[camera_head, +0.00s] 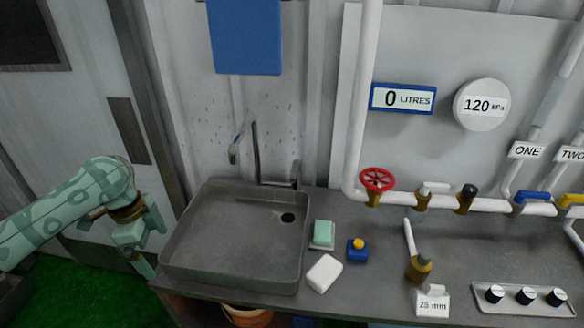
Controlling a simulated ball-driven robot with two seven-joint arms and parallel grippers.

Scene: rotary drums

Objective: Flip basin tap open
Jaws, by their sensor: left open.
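The grey basin (180,262) sits on the counter at the left. The basin tap (256,155) stands at its back edge, with a thin upright pipe and a curved spout over the basin. A short upright piece, which looks like its handle (296,172), stands at the tap's right end. My left gripper (150,262) is open, pointing down beside the basin's left wall, well away from the tap. Nothing is in its jaws. My right gripper is out of view.
A green-and-white sponge (322,234), a white block (324,273) and a blue block with a yellow button (357,249) lie right of the basin. A pipe with a red wheel (376,179) and valves runs along the back. A blue cloth (245,38) hangs above the tap.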

